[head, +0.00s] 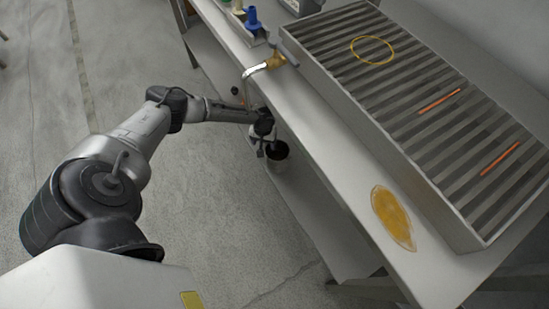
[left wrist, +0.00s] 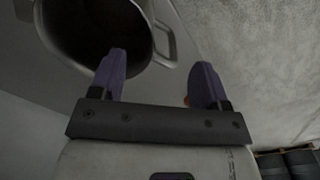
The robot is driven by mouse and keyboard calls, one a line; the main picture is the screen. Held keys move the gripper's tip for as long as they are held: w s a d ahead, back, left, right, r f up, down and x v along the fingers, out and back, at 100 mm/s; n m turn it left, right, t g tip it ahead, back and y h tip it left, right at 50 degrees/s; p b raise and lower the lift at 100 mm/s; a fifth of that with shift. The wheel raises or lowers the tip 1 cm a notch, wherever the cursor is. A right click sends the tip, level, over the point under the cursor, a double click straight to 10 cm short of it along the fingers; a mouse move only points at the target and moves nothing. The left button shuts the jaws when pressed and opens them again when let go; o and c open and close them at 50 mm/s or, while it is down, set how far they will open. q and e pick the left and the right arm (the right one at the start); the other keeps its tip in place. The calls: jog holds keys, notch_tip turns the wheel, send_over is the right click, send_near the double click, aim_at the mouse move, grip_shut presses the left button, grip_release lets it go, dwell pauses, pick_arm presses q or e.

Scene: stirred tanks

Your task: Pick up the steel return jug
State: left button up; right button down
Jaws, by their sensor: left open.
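The steel return jug (head: 277,163) stands below the bench's near edge, seemingly on the lower shelf. Its dark open mouth faces up. In the left wrist view the jug (left wrist: 147,14) fills the upper left, with its loop handle (left wrist: 172,44) on its right side. My left gripper (head: 263,150) is at the jug, partly covering it in the head view. In the wrist view the gripper (left wrist: 160,58) is open, with one purple finger over the jug's mouth and the other right of the handle. The handle shows between the fingers; contact cannot be told. My right gripper is not in view.
A bench (head: 330,140) overhangs the jug's right side and carries a ribbed grating (head: 415,110). A bent spout with a brass fitting (head: 272,63) projects over the bench edge near my forearm. An amber puddle (head: 393,218) lies on the bench. Floor on the left is clear.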

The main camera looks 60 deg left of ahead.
pick_arm(q)
notch_tip(320, 180, down, 5)
jog(key=b, duration=0.3)
jog(key=shift+s+d+b, duration=0.1)
jog(key=shift+b, duration=0.2)
jog(key=shift+c, duration=0.4)
jog(key=shift+c, duration=0.7)
grip_shut()
